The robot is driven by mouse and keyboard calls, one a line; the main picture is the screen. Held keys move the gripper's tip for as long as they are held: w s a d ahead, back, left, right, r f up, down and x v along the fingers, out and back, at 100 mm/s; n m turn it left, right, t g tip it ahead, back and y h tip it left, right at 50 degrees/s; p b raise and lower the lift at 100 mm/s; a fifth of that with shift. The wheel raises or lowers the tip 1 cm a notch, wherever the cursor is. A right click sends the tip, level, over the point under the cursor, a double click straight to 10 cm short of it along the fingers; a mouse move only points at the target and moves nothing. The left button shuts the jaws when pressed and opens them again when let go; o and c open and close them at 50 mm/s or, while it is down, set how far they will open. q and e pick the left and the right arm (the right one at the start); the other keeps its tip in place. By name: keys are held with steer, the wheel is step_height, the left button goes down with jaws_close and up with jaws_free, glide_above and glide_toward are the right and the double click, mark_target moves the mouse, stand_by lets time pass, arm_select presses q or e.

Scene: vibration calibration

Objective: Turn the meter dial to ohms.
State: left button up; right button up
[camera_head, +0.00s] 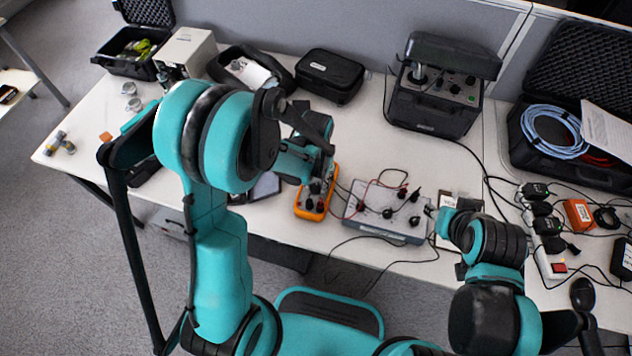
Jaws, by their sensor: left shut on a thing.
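The meter (311,214) is an orange handheld unit lying on the white table near its front edge, in the middle of the view. My left gripper (317,182) reaches down over it from the upper left and is shut at the meter's face, apparently on the dial. The gripper covers the dial and much of the face, so the dial's setting cannot be read. My right arm is at the right, with its hand (445,219) by the right end of a grey box; its fingers are too small and hidden to judge.
The grey box (398,234) with black plugs and red and black leads stands right of the meter. A black case (330,75) and a black instrument (433,107) stand behind. A power strip (546,262) and cables crowd the right. Clear tabletop lies behind the grey box.

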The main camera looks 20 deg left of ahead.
mark_target(317, 185)
arm_select(q)
steer(key=m, duration=0.3)
steer(key=shift+m+b, duration=0.3)
steer(key=shift+b, duration=0.05)
steer(key=shift+d+m, duration=0.1)
steer(key=shift+m, duration=1.5)
steer(key=o, duration=1.1)
steer(key=shift+o, duration=0.2)
step_height(317, 185, up, 12)
